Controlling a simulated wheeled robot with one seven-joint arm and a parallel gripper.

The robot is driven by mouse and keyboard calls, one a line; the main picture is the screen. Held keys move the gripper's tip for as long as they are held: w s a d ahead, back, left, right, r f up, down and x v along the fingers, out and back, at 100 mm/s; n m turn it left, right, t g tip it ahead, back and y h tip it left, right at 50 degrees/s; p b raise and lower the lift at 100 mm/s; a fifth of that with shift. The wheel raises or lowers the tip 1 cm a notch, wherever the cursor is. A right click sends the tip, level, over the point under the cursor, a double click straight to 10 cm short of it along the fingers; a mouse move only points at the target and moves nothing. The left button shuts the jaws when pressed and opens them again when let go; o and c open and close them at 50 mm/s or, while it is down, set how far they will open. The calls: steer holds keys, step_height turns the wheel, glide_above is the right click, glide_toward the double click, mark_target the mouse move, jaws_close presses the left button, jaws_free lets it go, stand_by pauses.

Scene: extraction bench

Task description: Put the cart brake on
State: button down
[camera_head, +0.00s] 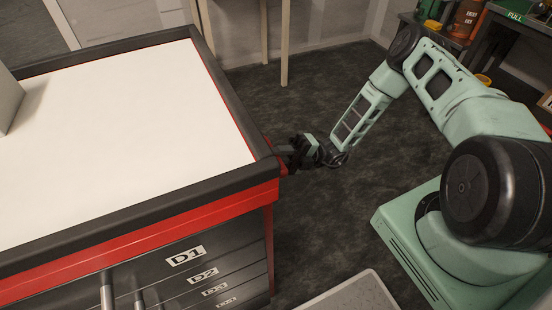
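The cart (130,218) is red with a black rim and a white top, and fills the left of the view. Its front has dark drawers labelled D1, D2 and more below. My gripper (290,152) is dark and small in the picture, at the cart's right side near the front right corner. It reaches toward the red side just below the rim; I cannot tell whether it touches. Its fingers are too dark and small to show whether they are open. I cannot make out the brake, and the cart's wheels are out of view.
A grey box (8,100) stands on the cart top at the left edge. Dark floor (300,225) lies open right of the cart. A light panel (355,293) is at the bottom. Shelves (485,38) with orange and green containers stand at the back right.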

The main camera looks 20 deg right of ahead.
steer(key=shift+a+f+y+b, duration=0.1)
steer(key=shift+f+y+b, duration=0.3)
steer(key=shift+f, duration=0.3)
steer(key=shift+a+f, duration=0.15)
steer(key=shift+a, duration=0.05)
steer(key=c, duration=1.4)
jaws_free()
steer(key=b+v, duration=0.2)
steer(key=v, duration=1.5)
steer(key=shift+d+b, duration=0.2)
steer(key=shift+b, duration=0.2)
steer(key=shift+d, duration=0.1)
